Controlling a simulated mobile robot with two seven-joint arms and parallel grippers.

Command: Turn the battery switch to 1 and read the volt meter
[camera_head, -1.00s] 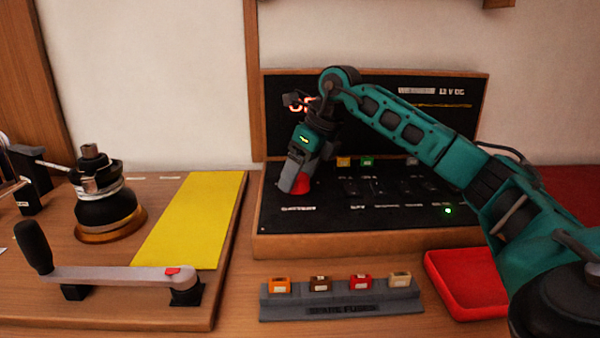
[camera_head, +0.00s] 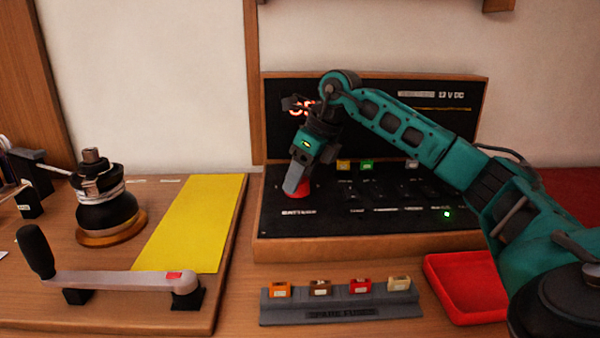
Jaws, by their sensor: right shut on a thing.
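The battery switch (camera_head: 299,195) is a red knob at the left of the black panel's sloping face, above the "BATTERY" label. My right gripper (camera_head: 297,186) is shut on it from above, and its fingers hide most of the knob. Which mark the switch points to cannot be told. The volt meter (camera_head: 304,105) shows as glowing red digits on the upright back panel. My right wrist covers part of them, so the reading is not legible. My left gripper is not in view.
The wood-framed panel (camera_head: 350,246) also carries coloured fuses and a lit green lamp (camera_head: 447,214). In front are a grey spare-fuse rack (camera_head: 340,311) and a red tray (camera_head: 466,285). A winch (camera_head: 106,205), winch handle (camera_head: 120,280) and yellow mat (camera_head: 196,225) lie left.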

